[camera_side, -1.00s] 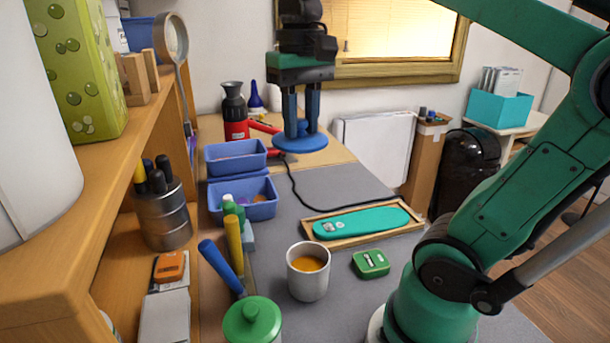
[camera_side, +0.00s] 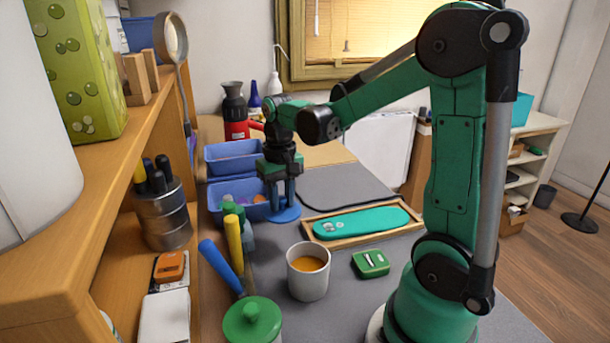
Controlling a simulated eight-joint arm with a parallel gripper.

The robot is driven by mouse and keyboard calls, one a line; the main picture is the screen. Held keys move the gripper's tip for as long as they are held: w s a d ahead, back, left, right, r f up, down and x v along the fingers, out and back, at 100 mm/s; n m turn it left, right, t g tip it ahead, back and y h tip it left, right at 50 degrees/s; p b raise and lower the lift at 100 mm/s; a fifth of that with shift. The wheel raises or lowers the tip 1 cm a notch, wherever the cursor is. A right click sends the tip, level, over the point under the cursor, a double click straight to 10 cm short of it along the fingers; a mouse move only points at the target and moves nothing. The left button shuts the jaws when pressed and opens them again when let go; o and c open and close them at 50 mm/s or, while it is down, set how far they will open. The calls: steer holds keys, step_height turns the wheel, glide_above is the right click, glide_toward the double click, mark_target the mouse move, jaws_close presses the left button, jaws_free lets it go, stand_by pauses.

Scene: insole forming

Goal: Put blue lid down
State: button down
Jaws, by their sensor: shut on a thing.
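The blue lid (camera_side: 287,214) is a flat round disc. My gripper (camera_side: 283,200) points down and is shut on the lid's top. The lid is low, near the grey work mat (camera_side: 345,185), at the right edge of the front blue bin (camera_side: 228,190). Its left part overlaps the bin in the picture. I cannot tell whether the lid touches the mat or hangs just above it. My gripper hides part of the bin's right side.
A teal insole (camera_side: 362,222) lies in a wooden tray (camera_side: 318,238) right of the lid. A mug (camera_side: 308,280), a green box (camera_side: 370,264) and a green-lidded jar (camera_side: 252,322) stand in front. Bottles and tool handles (camera_side: 232,240) stand left.

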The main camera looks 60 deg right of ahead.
mark_target(284, 247)
steer(key=shift+f, duration=4.25)
steer(key=shift+f, duration=0.15)
steer(key=c, duration=0.6)
jaws_free()
steer(key=shift+c, duration=0.2)
step_height(284, 247, up, 12)
steer(key=shift+r, duration=0.2)
steer(key=shift+f, duration=0.15)
step_height(284, 247, down, 12)
steer(key=shift+r, duration=0.65)
